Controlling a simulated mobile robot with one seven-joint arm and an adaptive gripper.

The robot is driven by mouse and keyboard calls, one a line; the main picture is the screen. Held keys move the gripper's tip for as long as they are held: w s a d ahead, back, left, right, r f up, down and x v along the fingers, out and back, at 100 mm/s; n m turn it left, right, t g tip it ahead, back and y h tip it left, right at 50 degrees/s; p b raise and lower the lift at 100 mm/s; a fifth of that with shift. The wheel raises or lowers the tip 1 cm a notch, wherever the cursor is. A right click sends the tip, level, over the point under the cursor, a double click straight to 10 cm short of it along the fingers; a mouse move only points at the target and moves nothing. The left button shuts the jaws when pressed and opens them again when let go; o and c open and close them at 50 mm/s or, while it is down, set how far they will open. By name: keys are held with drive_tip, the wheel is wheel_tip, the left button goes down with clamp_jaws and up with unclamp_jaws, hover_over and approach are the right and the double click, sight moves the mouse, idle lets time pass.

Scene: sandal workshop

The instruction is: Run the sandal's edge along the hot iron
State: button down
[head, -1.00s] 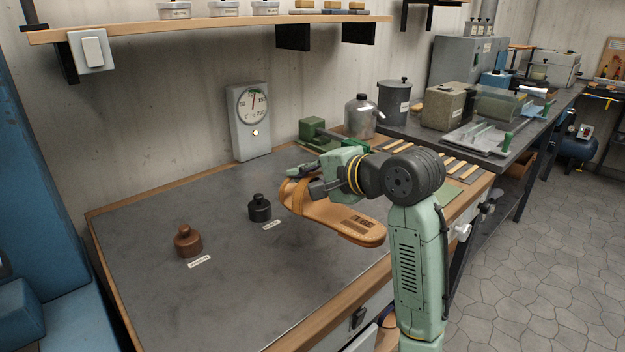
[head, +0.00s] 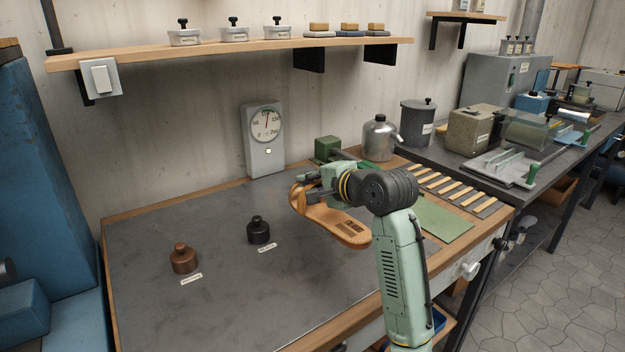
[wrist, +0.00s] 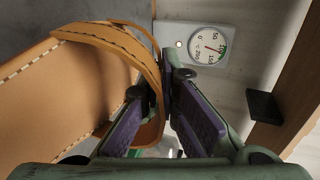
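A tan leather sandal (head: 345,228) is held above the grey bench top, sole roughly level, its strap at the left and its heel at the lower right. My gripper (head: 303,188) is shut on the sandal at its strap. In the wrist view the sandal (wrist: 60,95) fills the left, and its stitched strap runs in between the purple finger pads. A green block (head: 327,148) with a rod, perhaps the hot iron, stands at the bench's back, behind my gripper. My arm hides part of it. A dial gauge (head: 264,128) with a lit button stands left of it.
A brown bottle (head: 183,259) and a black bottle (head: 258,230) stand on the bench with labels. A metal can (head: 379,140), several strips (head: 457,190) and a green mat (head: 440,222) lie behind and right of my arm. A shelf (head: 240,47) hangs above. The bench's front left is clear.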

drive_tip(key=shift+f, duration=0.75)
wheel_tip(320, 180, down, 7)
drive_tip(key=b, duration=0.6)
drive_tip(key=shift+r, duration=0.2)
drive_tip(key=shift+w+d+r, duration=0.1)
drive_tip(key=shift+d, duration=0.1)
drive_tip(key=shift+w+d+p, duration=0.15)
drive_tip(key=shift+d+p, duration=0.05)
drive_tip(key=shift+p, duration=0.25)
drive_tip(key=shift+w+d, duration=0.2)
drive_tip(key=shift+d, duration=0.1)
idle(0.7)
drive_tip(key=shift+w+a, duration=0.1)
drive_tip(key=shift+a, duration=0.05)
drive_tip(key=shift+w+a+f+p, duration=0.15)
drive_tip(key=shift+w+a+p, duration=0.1)
drive_tip(key=shift+a, duration=0.15)
drive_tip(key=shift+w+a+f+p, duration=0.1)
drive_tip(key=shift+a+p, duration=0.15)
drive_tip(key=shift+a, duration=0.1)
drive_tip(key=shift+d, duration=0.1)
idle(0.5)
